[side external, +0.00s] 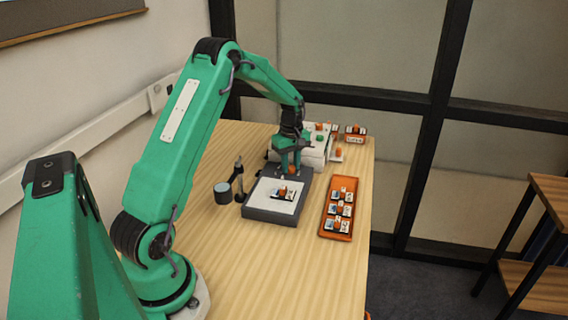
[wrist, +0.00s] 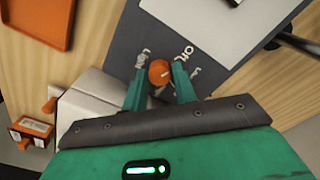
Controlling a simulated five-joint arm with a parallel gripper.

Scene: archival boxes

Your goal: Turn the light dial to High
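The light dial (wrist: 160,71) is a round orange knob on the dark grey edge of the light box (wrist: 130,37). A thin pale mark shows on the knob, but I cannot tell which label it points to. White labels stand around the dial; one reads Off (wrist: 184,53), and the others are too small to read surely. My gripper (wrist: 160,78) points down at the dial, with one green finger on each side, and the fingertips appear to touch the knob. In the side view my gripper (side external: 287,171) is at the far edge of the light box (side external: 262,214).
A white panel with small pieces (side external: 284,191) lies on the light box. An orange tray (side external: 337,208) with several small items stands to the right. A dark cup (side external: 222,193) and a black stand (side external: 239,180) are at left. White boxes (side external: 313,153) stand behind. The near tabletop is clear.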

